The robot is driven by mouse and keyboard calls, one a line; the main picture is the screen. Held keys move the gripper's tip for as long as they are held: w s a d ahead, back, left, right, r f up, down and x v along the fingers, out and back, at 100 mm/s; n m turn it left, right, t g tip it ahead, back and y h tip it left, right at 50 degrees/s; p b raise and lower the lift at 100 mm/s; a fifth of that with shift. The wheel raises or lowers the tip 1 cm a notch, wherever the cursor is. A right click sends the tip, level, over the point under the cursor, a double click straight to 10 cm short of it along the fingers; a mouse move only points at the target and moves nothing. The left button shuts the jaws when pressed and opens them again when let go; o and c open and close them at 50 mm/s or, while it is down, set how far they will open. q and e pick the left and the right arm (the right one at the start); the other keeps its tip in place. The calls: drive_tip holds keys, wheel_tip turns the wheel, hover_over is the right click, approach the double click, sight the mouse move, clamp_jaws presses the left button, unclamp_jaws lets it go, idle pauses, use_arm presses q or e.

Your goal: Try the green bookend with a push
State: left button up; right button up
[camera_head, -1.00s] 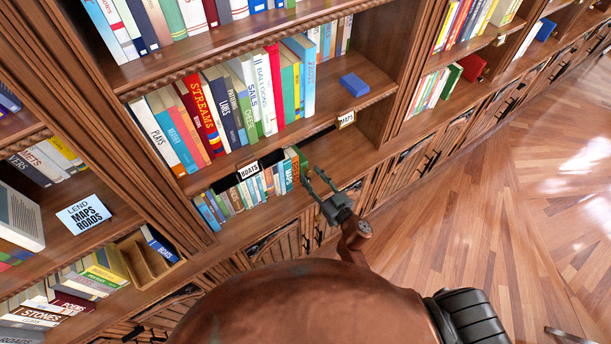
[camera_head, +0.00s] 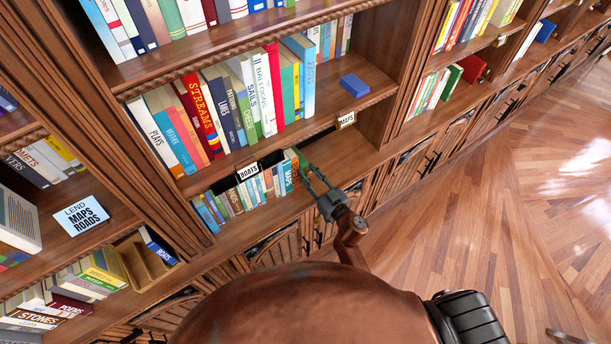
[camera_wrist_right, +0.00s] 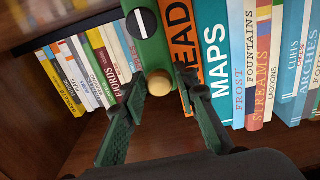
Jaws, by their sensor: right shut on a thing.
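The green bookend (camera_head: 303,161) stands at the right end of the lower book row, under the shelf marked BOATS. In the right wrist view the bookend (camera_wrist_right: 153,55) has a white slot mark and a round wooden knob (camera_wrist_right: 159,83). It stands beside the orange book (camera_wrist_right: 179,45), and the MAPS book (camera_wrist_right: 212,45) is just right of that. My right gripper (camera_head: 311,177) reaches in from the front. Its fingers (camera_wrist_right: 160,98) lie on either side of the knob and are shut on the bookend. The exact contact is partly hidden. My left gripper is not in view.
The upper shelf (camera_head: 290,118) sits close above the lower row. A blue block (camera_head: 354,85) lies on it, with a MAPS label (camera_head: 346,120) at its edge. The lower shelf is bare right of the bookend. Open wooden floor (camera_head: 480,230) lies to the right.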

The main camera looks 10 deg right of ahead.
clamp_jaws()
drive_tip(key=shift+d, duration=0.25)
idle(0.6)
drive_tip(key=shift+a+p, duration=0.25)
drive_tip(key=shift+p, duration=0.25)
idle(0.7)
drive_tip(key=shift+f, duration=0.1)
drive_tip(key=o, duration=0.8)
unclamp_jaws()
